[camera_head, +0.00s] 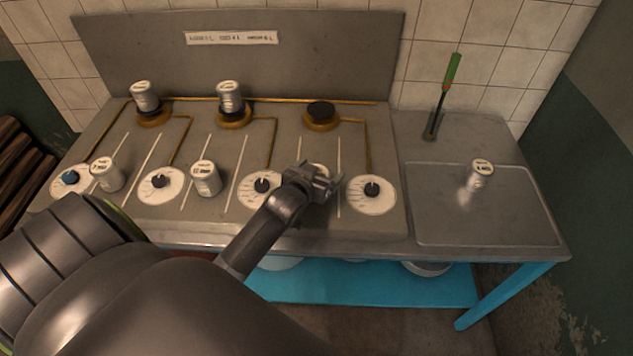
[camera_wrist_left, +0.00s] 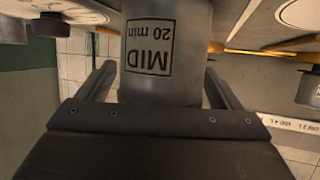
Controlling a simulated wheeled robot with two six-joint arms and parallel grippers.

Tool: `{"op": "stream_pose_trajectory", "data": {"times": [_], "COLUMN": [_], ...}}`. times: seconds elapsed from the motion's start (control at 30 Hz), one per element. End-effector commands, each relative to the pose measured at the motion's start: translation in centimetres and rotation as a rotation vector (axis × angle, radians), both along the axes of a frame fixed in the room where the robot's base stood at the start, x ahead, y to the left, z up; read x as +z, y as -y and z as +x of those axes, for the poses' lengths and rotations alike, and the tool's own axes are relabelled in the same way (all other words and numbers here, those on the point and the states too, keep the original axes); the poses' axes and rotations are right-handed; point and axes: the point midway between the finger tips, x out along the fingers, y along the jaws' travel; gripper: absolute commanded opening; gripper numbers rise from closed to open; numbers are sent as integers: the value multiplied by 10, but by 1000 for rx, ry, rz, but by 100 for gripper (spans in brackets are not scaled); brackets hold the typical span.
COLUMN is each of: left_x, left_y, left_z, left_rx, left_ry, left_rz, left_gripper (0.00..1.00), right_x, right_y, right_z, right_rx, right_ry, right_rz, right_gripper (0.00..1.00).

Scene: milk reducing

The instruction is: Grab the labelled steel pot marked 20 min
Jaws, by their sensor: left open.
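The steel pot marked MID 20 min (camera_wrist_left: 150,48) shows upside down in the left wrist view. It is a grey cylinder with a framed label, between my open left fingers (camera_wrist_left: 160,82). A gap shows beside each finger, and I see no clear contact. In the head view my left gripper (camera_head: 320,184) is over the stove's front, between the two right-hand dials, and hides most of that pot. Other labelled pots are in the head view: two on burners (camera_head: 145,97) (camera_head: 230,97), two at the front (camera_head: 106,175) (camera_head: 206,179), and one on the right-hand counter (camera_head: 480,175).
Several white dials (camera_head: 371,194) line the stove's front edge. The right burner (camera_head: 321,115) is bare. Brass pipes run behind. A green-handled tool (camera_head: 449,82) stands in a holder at the back right. The tray on the right counter (camera_head: 440,220) is mostly clear.

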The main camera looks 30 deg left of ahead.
Motion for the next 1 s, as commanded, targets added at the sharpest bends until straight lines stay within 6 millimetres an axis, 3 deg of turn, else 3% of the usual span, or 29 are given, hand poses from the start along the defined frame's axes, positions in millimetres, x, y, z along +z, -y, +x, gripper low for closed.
{"op": "stream_pose_trajectory", "data": {"times": [0.07, 0.47, 0.77, 1.0], "left_x": [0, 0, 5, 42], "left_y": [0, 0, 0, 0], "left_z": [0, 0, 0, 1], "left_rx": [0, 0, 0, -3], "left_ry": [0, 0, 3, 10], "left_rz": [0, 0, 1, 3], "left_gripper": [85, 33, 32, 32], "right_x": [0, 0, 0, -1], "right_y": [0, 0, 1, 2], "right_z": [0, 0, 0, 0], "right_rx": [0, 0, 0, 1], "right_ry": [0, 0, 0, -1], "right_rz": [0, 0, -1, -3], "right_gripper": [36, 36, 36, 36]}}
